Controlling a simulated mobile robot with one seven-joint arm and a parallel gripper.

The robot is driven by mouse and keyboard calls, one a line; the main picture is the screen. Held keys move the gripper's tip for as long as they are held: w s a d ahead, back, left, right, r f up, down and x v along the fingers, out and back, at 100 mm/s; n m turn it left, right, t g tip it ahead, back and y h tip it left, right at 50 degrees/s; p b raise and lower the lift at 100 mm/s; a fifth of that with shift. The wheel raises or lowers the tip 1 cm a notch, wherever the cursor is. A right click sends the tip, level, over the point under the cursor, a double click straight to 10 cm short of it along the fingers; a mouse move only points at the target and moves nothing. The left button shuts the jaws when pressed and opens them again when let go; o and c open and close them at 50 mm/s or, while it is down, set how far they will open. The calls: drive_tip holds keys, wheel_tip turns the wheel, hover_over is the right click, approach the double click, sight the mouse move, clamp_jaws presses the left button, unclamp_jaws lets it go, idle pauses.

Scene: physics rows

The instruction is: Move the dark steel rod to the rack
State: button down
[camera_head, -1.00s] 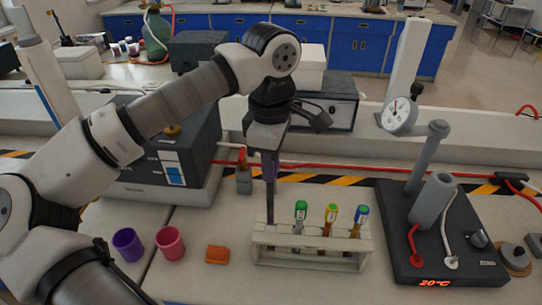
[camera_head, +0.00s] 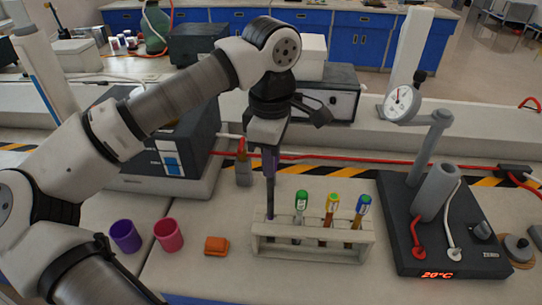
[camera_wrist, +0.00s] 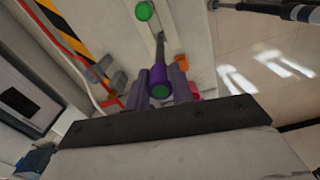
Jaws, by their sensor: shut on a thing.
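My gripper (camera_head: 270,160) is shut on the dark steel rod (camera_head: 270,200), which hangs upright below the fingers. The rod's lower end meets the top of the white rack (camera_head: 312,255) at its left end; I cannot tell how far it is in a hole. In the wrist view the rod (camera_wrist: 160,48) runs away from my fingers (camera_wrist: 165,90), with a purple part with a green end between them. The rack holds three capped tubes to the right of the rod: green (camera_head: 300,205), yellow (camera_head: 332,203) and blue (camera_head: 362,206).
A purple cup (camera_head: 126,237), a pink cup (camera_head: 168,235) and an orange block (camera_head: 216,246) stand left of the rack. A dark stand with a dial gauge (camera_head: 402,103) is at the right.

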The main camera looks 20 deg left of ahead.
drive_tip(key=shift+f+b, duration=0.45)
drive_tip(key=shift+f, duration=0.25)
drive_tip(key=shift+f+b, duration=1.4)
drive_tip(key=shift+b, duration=0.1)
drive_tip(key=shift+f+b, duration=1.55)
drive_tip(key=shift+f+b, duration=1.4)
drive_tip(key=shift+b, duration=0.05)
drive_tip(key=c, duration=0.7)
unclamp_jaws()
drive_tip(key=shift+r, duration=0.1)
